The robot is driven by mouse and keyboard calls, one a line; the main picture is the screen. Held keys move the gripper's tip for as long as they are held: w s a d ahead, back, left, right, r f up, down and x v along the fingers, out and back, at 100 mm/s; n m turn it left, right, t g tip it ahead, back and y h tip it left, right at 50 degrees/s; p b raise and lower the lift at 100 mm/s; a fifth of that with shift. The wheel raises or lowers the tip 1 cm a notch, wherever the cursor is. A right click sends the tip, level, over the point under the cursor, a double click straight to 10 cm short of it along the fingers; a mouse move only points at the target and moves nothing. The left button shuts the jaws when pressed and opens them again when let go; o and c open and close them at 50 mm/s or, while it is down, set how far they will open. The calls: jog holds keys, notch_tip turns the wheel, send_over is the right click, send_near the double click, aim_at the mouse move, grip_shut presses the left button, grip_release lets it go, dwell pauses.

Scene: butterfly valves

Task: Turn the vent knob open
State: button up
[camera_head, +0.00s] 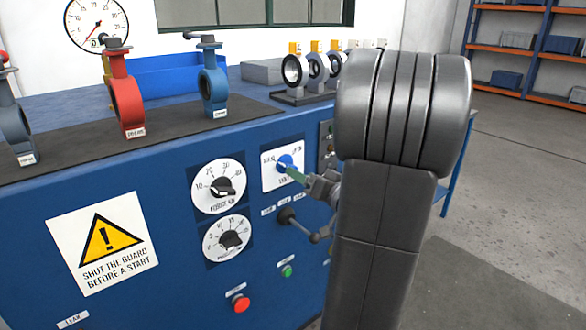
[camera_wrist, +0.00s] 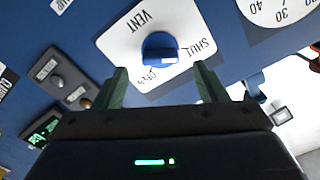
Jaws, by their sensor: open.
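The vent knob (camera_head: 285,162) is a blue round knob on a white plate (camera_head: 270,182) on the blue panel. In the wrist view the knob (camera_wrist: 159,47) is seen close up, on a plate lettered VENT, SHUT and OPEN. My arm hides the area to the right.
Two black dial knobs (camera_head: 222,187) (camera_head: 230,240) sit left of the vent plate. A black lever (camera_head: 298,224), a green button (camera_head: 287,271) and a red button (camera_head: 240,302) are below. Valves, including a red one (camera_head: 127,103), stand on the bench top.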

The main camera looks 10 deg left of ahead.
jog(key=x, duration=0.5)
jog(key=shift+a, duration=0.1)
jog(key=c, duration=1)
